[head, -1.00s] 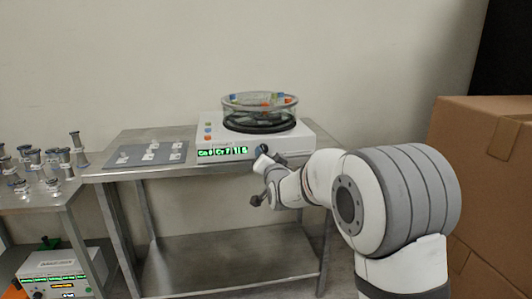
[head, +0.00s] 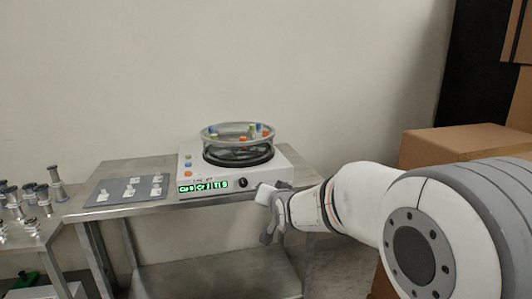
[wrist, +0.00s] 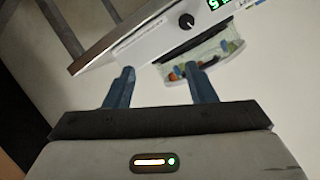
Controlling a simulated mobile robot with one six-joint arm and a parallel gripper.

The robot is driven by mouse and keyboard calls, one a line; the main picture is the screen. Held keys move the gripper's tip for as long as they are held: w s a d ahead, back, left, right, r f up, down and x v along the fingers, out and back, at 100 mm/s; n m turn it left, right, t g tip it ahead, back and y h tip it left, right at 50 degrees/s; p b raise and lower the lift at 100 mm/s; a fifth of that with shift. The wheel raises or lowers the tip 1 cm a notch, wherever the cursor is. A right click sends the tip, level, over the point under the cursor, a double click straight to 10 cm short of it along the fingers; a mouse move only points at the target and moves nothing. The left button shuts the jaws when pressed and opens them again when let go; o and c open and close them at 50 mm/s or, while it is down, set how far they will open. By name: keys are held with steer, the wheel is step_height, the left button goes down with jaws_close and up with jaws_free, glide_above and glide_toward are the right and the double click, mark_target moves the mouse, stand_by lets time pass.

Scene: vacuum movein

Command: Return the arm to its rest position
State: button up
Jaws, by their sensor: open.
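My arm (head: 360,190) reaches in from the right of the head view toward the front of a metal table. My gripper (head: 268,238) hangs in front of the table edge, below a white device. In the wrist view my gripper (wrist: 160,72) has its two blue-grey fingers apart, with nothing held between them. The white device (head: 235,180), with a green display and a dark knob, stands on the table. A round clear dish (head: 238,145) with small coloured pieces sits on top of it. The device also shows tilted beyond the fingers in the wrist view (wrist: 150,40).
The metal table (head: 135,172) bears a grey plate (head: 128,190) with several small pale pieces, left of the device. A lower stand at left holds several metal fittings (head: 40,195). Cardboard boxes (head: 460,142) stand at right, behind my arm. The wall above the table is bare.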

steer(key=s+d+r+n+g+h+p, duration=0.1)
steer(key=s+d+r+g+p, duration=0.2)
steer(key=s+p, duration=0.3)
steer(key=s+d+r+n+g+h+p, duration=0.1)
steer(key=s+d+r+g+p, duration=0.3)
steer(key=s, duration=1.2)
steer(key=s+d+r+g+h+p, duration=0.1)
steer(key=s+d+r+g+p, duration=0.3)
steer(key=s+p, duration=0.5)
steer(key=s+d+r, duration=0.2)
steer(key=d, duration=0.1)
steer(key=shift+s+d+n+p, duration=0.25)
steer(key=shift+s+n+p, duration=0.05)
steer(key=shift+n+p, duration=0.1)
